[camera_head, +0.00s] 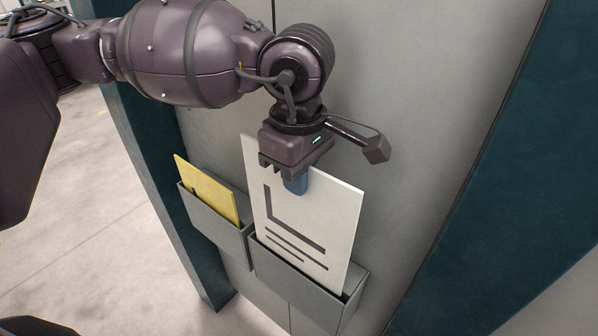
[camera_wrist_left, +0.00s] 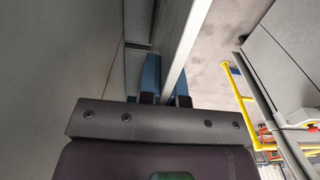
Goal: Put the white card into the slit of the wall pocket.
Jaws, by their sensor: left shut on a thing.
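The white card (camera_head: 300,210) with dark printed lines stands nearly upright in the head view. Its lower edge is inside the grey wall pocket (camera_head: 305,287), hidden behind the pocket's front wall. In the left wrist view the card (camera_wrist_left: 185,45) shows edge-on between the blue fingertips (camera_wrist_left: 166,78). How deep the card sits in the pocket cannot be seen. My right gripper is not in view.
A second grey pocket (camera_head: 214,219) holding a yellow card (camera_head: 207,188) is just left of the wall pocket. Both are on a grey panel (camera_head: 420,90) with dark teal borders. Open floor (camera_head: 90,260) lies to the left. A yellow rail (camera_wrist_left: 240,95) shows in the left wrist view.

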